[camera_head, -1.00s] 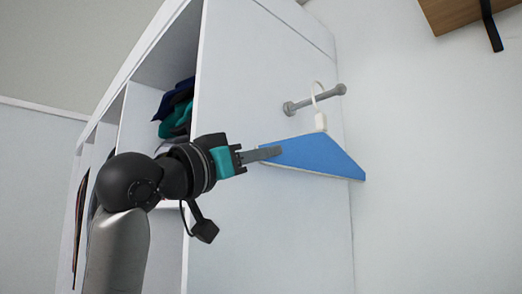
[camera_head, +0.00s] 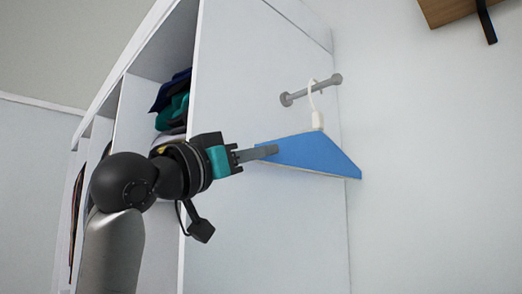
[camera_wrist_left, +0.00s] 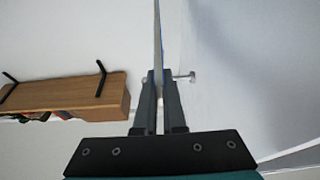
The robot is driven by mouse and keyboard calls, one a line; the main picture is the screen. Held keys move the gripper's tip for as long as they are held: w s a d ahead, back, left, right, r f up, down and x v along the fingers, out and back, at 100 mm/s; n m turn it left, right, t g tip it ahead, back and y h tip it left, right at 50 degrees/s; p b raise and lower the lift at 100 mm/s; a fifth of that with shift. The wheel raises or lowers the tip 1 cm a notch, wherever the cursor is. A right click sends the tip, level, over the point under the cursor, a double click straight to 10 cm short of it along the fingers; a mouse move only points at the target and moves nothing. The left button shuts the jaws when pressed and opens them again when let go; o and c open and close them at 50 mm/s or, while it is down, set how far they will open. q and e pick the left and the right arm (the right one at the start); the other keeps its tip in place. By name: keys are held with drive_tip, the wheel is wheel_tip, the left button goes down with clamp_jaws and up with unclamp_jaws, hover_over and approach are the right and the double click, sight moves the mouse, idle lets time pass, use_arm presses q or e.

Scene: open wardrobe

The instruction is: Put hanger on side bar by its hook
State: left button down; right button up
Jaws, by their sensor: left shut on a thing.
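The hanger (camera_head: 308,153) is a blue triangular piece with a white neck and a thin white hook (camera_head: 311,92). My left gripper (camera_head: 268,151) is shut on its left corner. The side bar (camera_head: 312,89) is a short grey rod with a round end, standing out from the wardrobe's side panel. The hook crosses the bar, its top slightly above it; I cannot tell whether it rests on it. In the left wrist view the hanger (camera_wrist_left: 157,35) shows edge-on between the fingers (camera_wrist_left: 159,105), with the bar's end (camera_wrist_left: 187,77) just right of it. My right gripper is not in view.
The white wardrobe side panel (camera_head: 240,75) stands behind the hanger. Folded clothes (camera_head: 173,105) lie in the open compartment at left. A wooden shelf (camera_head: 455,10) with black brackets is at upper right. The wall right of the hanger is bare.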

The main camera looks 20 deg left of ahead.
use_arm(q)
drive_tip(key=shift+f, duration=0.5)
idle(0.6)
drive_tip(key=c, duration=0.9)
unclamp_jaws()
